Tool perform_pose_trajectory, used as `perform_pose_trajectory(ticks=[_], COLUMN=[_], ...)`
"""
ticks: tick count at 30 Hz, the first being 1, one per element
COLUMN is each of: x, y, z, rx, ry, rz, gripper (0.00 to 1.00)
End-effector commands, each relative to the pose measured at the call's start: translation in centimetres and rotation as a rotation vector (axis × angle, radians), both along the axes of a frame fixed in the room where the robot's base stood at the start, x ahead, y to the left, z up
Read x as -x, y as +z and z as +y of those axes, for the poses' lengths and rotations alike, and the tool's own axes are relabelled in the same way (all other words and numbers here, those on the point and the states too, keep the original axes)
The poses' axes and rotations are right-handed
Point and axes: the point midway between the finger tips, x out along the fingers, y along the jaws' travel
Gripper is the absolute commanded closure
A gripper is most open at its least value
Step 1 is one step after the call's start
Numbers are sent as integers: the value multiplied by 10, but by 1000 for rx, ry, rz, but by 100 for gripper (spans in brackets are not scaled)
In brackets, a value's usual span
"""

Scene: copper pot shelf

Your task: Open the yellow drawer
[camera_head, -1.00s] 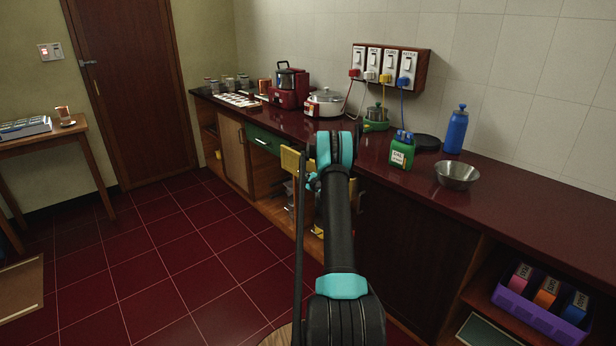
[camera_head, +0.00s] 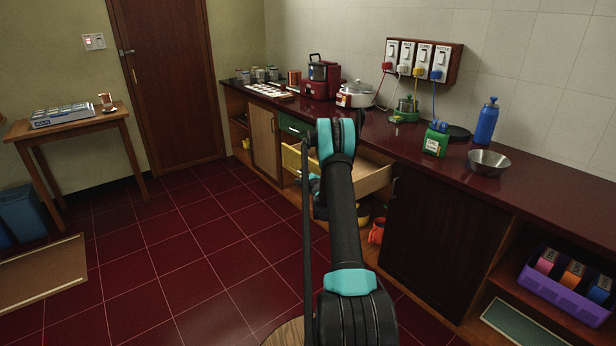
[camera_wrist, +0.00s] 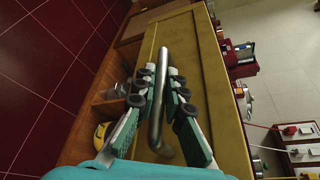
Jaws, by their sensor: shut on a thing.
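The yellow drawer is pulled out from under the counter; in the head view its yellow front (camera_head: 291,161) shows left of my arm and its pale wooden side and inside (camera_head: 372,180) show to the right. In the wrist view the yellow front (camera_wrist: 205,95) fills the middle, with a bent metal bar handle (camera_wrist: 159,85) on it. My gripper (camera_wrist: 160,95) is shut on that handle, with a finger on each side of it. In the head view my arm hides the gripper's grip and the middle of the drawer.
A green drawer (camera_head: 294,126) sits left of the yellow one. Below the open drawer is a shelf with an orange pot (camera_head: 377,231). The dark red counter (camera_head: 400,138) runs above.

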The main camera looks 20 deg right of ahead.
Motion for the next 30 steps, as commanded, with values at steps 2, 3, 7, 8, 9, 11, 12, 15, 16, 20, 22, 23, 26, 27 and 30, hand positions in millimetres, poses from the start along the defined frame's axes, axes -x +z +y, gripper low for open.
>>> perform_pose_trajectory(ticks=[2,3,7,8,9,11,12,15,16,20,22,23,26,27,30], x=[1,2,2,2,2,2,2,1,1,1,1,1,2,3,12], y=[-1,-1,-1,-1,-1,-1,-1,-1,-1,0,0,0,0,0,2], z=[0,1,1,1,1,1,1,1,1,1,1,1,1,1,1], rx=[0,0,0,0,0,0,0,0,0,0,0,0,0,0,0], ry=[-1,-1,-1,-1,-1,-1,0,-1,-1,0,0,0,0,0,-1], rz=[1,1,1,1,1,1,1,1,1,0,0,0,0,0,1], gripper=[100,100,100,100,100,100,88,76,72,68,68,68,68,68,68])
